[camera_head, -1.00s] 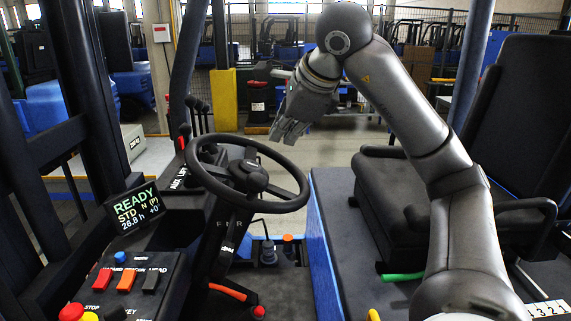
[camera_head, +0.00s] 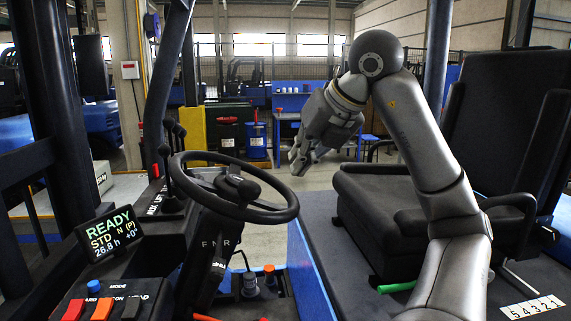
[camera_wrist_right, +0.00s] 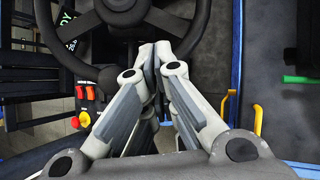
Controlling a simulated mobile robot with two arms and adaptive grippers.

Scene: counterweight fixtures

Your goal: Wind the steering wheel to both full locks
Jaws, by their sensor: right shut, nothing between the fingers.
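The black steering wheel (camera_head: 262,212) stands on its column at the centre left of the head view, with a knob near its hub (camera_head: 238,187). My right gripper (camera_head: 298,168) hangs beyond and above the wheel's right side, apart from the rim in the head view. Its fingers are shut and empty. In the right wrist view the fingertips (camera_wrist_right: 155,52) meet in front of the lower part of the wheel (camera_wrist_right: 187,42). A display (camera_head: 109,234) left of the wheel reads READY, STD, N (P), 26.8 h, +0°. My left gripper is not in view.
A button panel (camera_head: 100,303) with red, orange and black switches sits at the lower left. A black seat (camera_head: 400,205) is at the right. Dark mast posts (camera_head: 45,110) stand at the left. A blue workbench (camera_head: 303,100) is in the background.

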